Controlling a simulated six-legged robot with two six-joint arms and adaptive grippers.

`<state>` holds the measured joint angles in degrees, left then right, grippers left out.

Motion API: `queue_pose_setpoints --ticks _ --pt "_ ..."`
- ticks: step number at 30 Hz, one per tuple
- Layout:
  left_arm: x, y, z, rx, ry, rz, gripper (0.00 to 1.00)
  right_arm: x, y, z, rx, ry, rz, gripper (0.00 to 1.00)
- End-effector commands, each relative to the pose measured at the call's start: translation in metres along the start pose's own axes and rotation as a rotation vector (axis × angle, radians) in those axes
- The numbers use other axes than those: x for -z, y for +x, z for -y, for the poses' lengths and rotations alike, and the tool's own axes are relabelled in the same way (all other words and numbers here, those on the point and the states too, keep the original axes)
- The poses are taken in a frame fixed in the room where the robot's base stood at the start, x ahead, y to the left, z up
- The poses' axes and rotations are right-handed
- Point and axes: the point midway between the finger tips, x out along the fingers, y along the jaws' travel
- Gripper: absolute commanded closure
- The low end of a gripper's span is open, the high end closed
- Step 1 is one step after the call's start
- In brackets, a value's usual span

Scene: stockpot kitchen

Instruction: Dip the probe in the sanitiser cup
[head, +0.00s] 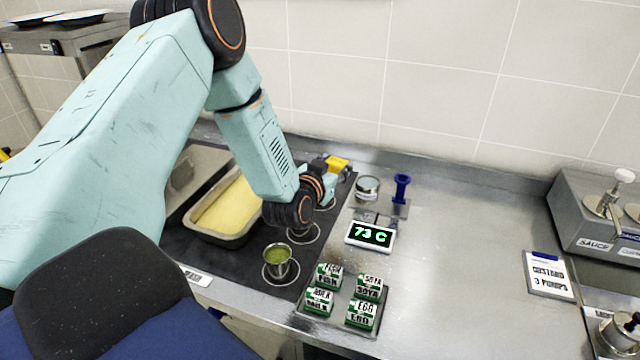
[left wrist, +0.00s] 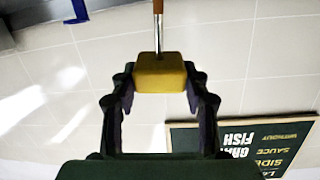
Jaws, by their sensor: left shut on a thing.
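My left gripper (head: 332,172) is shut on a yellow block (head: 338,163), which looks like the probe's handle. The rod's tip is out of that view. A small metal cup with pale blue-grey liquid, apparently the sanitiser cup (head: 367,187), stands just right of the gripper, apart from it. A blue holder (head: 401,188) stands right of the cup and looks empty. My right gripper is not in view.
A display (head: 370,236) reads 73 C. A pot of green sauce (head: 279,262) and a tray of yellow food (head: 228,208) are on the dark surface. Labelled green-and-white blocks (head: 343,295) stand in front. A sauce dispenser (head: 600,215) is at right.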

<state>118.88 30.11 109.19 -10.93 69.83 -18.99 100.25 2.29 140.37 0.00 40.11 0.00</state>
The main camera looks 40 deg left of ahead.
Motion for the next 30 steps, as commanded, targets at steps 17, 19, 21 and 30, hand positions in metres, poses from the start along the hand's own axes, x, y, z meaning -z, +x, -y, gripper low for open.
queue_pose_setpoints --ticks 17,19,21,30 --pt "0.055 0.101 -0.054 0.060 -0.082 -0.130 0.86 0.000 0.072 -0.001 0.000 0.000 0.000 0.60" --pt "0.053 0.103 -0.049 0.079 -0.098 -0.151 0.86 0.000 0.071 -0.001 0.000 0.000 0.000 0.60" --pt "0.053 0.102 -0.049 0.079 -0.108 -0.172 0.86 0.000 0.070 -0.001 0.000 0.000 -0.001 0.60" --pt "0.045 0.104 -0.049 0.079 -0.115 -0.187 0.86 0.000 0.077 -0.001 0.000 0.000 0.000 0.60"
